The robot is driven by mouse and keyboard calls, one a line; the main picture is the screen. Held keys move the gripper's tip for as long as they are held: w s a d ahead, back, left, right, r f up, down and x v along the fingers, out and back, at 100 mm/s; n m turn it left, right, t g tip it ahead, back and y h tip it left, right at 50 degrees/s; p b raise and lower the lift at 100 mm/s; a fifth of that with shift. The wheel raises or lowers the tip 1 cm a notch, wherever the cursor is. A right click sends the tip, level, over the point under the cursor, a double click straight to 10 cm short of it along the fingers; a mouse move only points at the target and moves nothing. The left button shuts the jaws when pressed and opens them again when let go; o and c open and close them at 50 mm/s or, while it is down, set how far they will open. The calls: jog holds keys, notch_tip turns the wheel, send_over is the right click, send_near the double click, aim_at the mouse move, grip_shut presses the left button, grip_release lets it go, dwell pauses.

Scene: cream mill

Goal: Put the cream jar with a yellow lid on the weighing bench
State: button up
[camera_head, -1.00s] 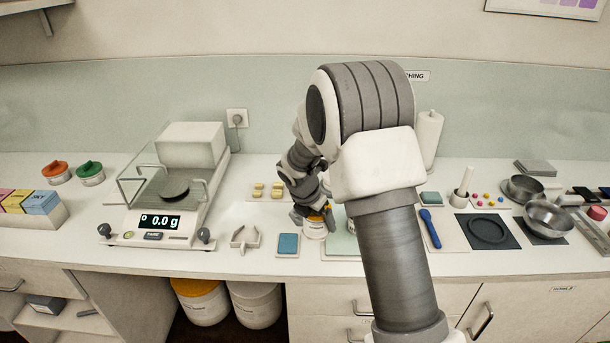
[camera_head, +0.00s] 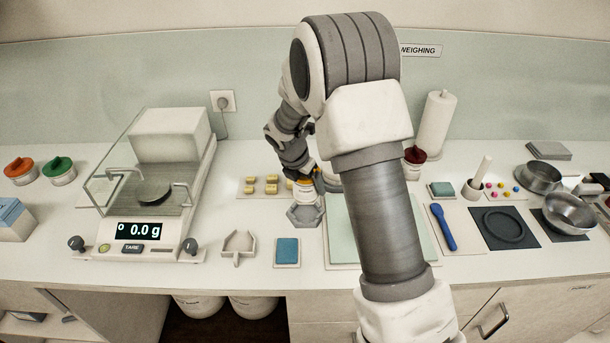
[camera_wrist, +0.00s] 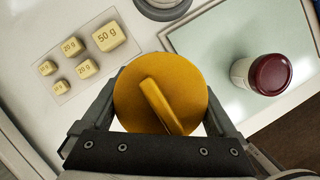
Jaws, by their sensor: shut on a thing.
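The cream jar with a yellow lid (camera_wrist: 148,88) is between the fingers of my gripper (camera_wrist: 160,100) in the wrist view, seen from above. My gripper is shut on it, a finger on each side. In the head view the lid (camera_head: 304,180) shows only partly beside my gripper, behind a grey hexagonal dish (camera_head: 305,215). My arm hides much there, and I cannot tell whether the jar touches the bench. The weighing bench (camera_head: 200,276) is the white counter under a WEIGHING sign (camera_head: 420,50).
A balance (camera_head: 140,230) reading 0.0 g stands left. Several yellow weights (camera_wrist: 108,36) lie beside the jar. A pale green mat (camera_head: 345,245) and a dark-red-lidded jar (camera_wrist: 262,75) are on the other side. A blue pad (camera_head: 287,251) lies at the front.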

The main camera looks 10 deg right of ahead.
jog(key=shift+f+b, duration=3)
jog(key=shift+f, duration=0.4)
jog(key=shift+f, duration=0.25)
jog(key=o, duration=1.1)
jog(key=shift+r, duration=0.15)
jog(key=p+v, duration=0.1)
jog(key=v, duration=1.6)
jog(key=s+d+r+m+y, duration=0.1)
jog(key=s+d+r+m, duration=0.1)
jog(key=s+r+m, duration=0.4)
jog(key=s+d+r+m+y, duration=0.15)
jog(key=s+r+m, duration=0.25)
jog(key=s+m, duration=0.85)
jog(key=s+m+t, duration=0.1)
jog(key=s+m, duration=0.3)
jog(key=s, duration=0.1)
jog(key=s+d+m+t+y, duration=0.1)
jog(key=s+m, duration=0.3)
jog(key=shift+s+f, duration=0.2)
jog(key=shift+s, duration=0.15)
